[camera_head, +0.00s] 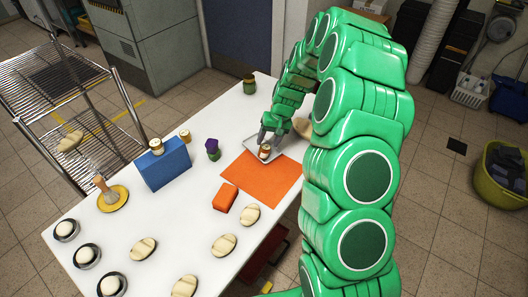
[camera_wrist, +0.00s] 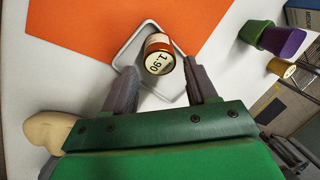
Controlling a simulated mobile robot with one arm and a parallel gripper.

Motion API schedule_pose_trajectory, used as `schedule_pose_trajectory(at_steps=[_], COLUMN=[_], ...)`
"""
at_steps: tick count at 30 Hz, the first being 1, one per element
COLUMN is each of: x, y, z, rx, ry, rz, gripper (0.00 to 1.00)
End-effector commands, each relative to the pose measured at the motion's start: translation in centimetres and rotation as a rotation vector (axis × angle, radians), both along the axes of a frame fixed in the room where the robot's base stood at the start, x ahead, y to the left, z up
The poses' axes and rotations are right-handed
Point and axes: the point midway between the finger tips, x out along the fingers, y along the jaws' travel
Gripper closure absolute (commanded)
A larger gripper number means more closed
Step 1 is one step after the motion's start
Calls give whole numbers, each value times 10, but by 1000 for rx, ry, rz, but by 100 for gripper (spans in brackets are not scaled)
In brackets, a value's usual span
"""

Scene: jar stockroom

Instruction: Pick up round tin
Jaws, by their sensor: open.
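A small round tin (camera_head: 265,149) with a red-brown side and a pale lid is on a light grey tray (camera_head: 250,143). In the wrist view the tin (camera_wrist: 159,57) shows a cream face printed "1.90", and the tray's rim (camera_wrist: 124,50) shows around it. My gripper (camera_head: 270,137) is open just above the tray. In the wrist view the fingers of my gripper (camera_wrist: 161,73) are on either side of the tin's near end, with gaps visible. I cannot tell how far down the fingers reach.
An orange mat (camera_head: 262,179) lies beside the tray. A purple-and-green item (camera_head: 213,149), a blue block (camera_head: 165,165) and an orange block (camera_head: 225,196) stand left of it. Several pale oval pieces lie nearer the front. A pale lump (camera_wrist: 48,134) is close to my gripper.

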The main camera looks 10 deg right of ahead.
Motion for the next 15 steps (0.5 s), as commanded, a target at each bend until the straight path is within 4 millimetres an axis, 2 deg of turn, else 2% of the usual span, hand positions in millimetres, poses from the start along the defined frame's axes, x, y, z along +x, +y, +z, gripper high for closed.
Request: schedule_pose_trajectory(at_steps=[5, 15], x=[-1, -3], y=[3, 14], z=[-11, -48], rx=[0, 0], ry=[-1, 0], rz=[1, 1], gripper=[43, 43])
